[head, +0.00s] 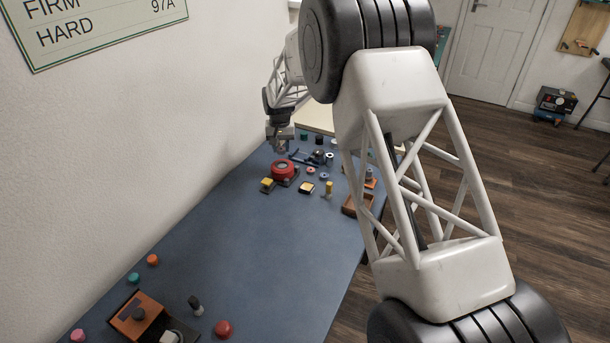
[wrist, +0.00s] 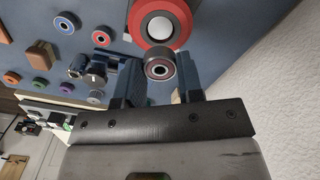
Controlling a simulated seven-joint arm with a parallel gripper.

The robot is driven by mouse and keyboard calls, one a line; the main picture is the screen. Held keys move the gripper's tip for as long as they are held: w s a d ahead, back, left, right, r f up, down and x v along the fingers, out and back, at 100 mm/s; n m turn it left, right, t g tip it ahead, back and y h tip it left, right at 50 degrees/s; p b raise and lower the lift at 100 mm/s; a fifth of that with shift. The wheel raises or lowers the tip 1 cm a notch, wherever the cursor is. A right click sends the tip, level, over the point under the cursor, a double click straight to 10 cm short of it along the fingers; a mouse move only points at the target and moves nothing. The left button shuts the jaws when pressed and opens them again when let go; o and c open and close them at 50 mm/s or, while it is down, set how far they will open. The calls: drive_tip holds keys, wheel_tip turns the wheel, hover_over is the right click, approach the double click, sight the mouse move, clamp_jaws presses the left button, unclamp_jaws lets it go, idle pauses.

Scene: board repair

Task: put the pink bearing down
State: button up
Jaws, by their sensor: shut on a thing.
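A small bearing (wrist: 160,67) with a dark outer ring, a pinkish-red inner ring and a dark centre sits between the fingertips of my gripper (wrist: 160,78) in the wrist view. My gripper is shut on it. Beyond it in the wrist view is a large red wheel (wrist: 178,36) with a pale centre; I cannot tell the gap between them. In the head view my gripper (head: 281,148) is at the far end of the blue bench, just behind the red wheel (head: 283,170). The held bearing is too small to make out there.
Several small bearings and caps lie around the wheel on the blue bench (head: 240,225), with a yellow-topped block (head: 267,183) beside it. A wall runs along the left. The middle of the bench is clear. An orange box (head: 140,308) and a red knob (head: 224,328) are nearer.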

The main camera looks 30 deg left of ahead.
drive_tip(key=shift+d, duration=0.1)
drive_tip(key=shift+d, duration=0.5)
drive_tip(key=s+d+f+m, duration=0.1)
drive_tip(key=s+d, duration=0.4)
drive_tip(key=d, duration=0.7)
drive_tip(key=s+d+f+m, duration=0.2)
drive_tip(key=s+d, duration=0.4)
drive_tip(key=d, duration=0.6)
drive_tip(key=s+d+f+m, duration=0.1)
drive_tip(key=s+d, duration=0.4)
drive_tip(key=d, duration=0.8)
drive_tip(key=shift+s+f+m, duration=0.3)
drive_tip(key=shift+s+f, duration=0.1)
drive_tip(key=shift+f, duration=0.4)
drive_tip(key=shift+w, duration=0.15)
drive_tip(key=w+a, duration=0.2)
drive_tip(key=w, duration=0.2)
drive_tip(key=w+a+f, duration=0.1)
drive_tip(key=w+a, duration=0.1)
drive_tip(key=w, duration=0.3)
drive_tip(key=w+a, duration=0.3)
drive_tip(key=w, duration=0.2)
drive_tip(key=shift+a+f, duration=0.1)
drive_tip(key=shift+f, duration=0.15)
drive_tip(key=shift+f, duration=0.15)
drive_tip(key=shift+f, duration=1.65)
